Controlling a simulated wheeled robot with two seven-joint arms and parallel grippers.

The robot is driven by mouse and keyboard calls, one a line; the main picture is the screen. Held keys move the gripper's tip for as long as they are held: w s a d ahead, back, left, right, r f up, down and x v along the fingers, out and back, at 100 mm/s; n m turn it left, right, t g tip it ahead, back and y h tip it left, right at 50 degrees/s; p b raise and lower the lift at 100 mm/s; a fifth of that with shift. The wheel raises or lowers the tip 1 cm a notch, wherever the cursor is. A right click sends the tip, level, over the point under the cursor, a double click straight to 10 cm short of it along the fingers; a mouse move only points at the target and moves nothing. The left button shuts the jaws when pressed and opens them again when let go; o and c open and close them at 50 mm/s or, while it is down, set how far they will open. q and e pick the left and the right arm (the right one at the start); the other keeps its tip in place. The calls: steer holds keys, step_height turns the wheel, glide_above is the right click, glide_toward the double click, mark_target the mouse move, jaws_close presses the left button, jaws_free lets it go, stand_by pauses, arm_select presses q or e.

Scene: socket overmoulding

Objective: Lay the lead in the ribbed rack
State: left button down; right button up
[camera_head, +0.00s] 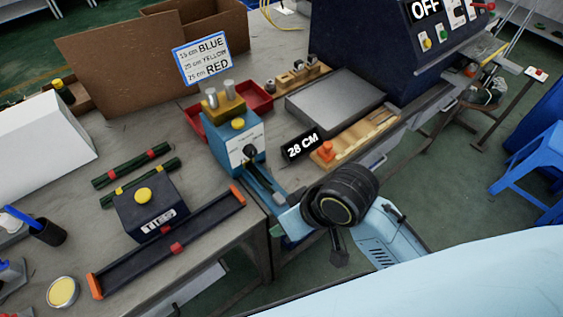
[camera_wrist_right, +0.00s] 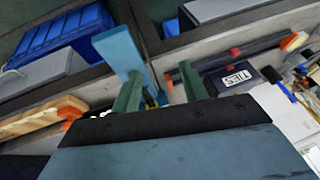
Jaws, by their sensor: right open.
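I cannot pick out the lead for certain. Two dark green lengths (camera_head: 130,166) with red and yellow bands lie on the bench at left. A long dark trough (camera_head: 205,226) with orange ends lies in front of them. A grooved wooden board (camera_head: 362,133) with an orange block lies right of the 28 CM sign; which one is the ribbed rack is unclear. My right gripper (camera_wrist_right: 160,88) is open, its green fingers apart, with nothing visibly held. In the head view my right wrist hides part of it, near the blue press (camera_head: 236,145). My left gripper is not in view.
The TIES box (camera_head: 150,208) with a yellow button stands behind the trough. Red bins (camera_head: 258,98) flank the press. A grey plate (camera_head: 335,102) and dark control cabinet (camera_head: 385,45) stand at back right. Cardboard boxes (camera_head: 125,70) stand behind.

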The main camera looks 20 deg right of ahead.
steer(key=w+a+r+n+g, duration=0.2)
steer(key=w+a+r, duration=0.1)
steer(key=w+a, duration=0.15)
steer(key=m+g+h, duration=0.2)
steer(key=h, duration=0.2)
glide_toward(282, 200)
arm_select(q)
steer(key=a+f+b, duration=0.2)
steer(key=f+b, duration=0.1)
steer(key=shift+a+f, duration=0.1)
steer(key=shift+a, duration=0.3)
arm_select(e)
step_height(282, 200, down, 8)
steer(key=shift+s+d+f, duration=0.1)
steer(key=shift+s+f, duration=0.05)
steer(key=shift+f, duration=0.1)
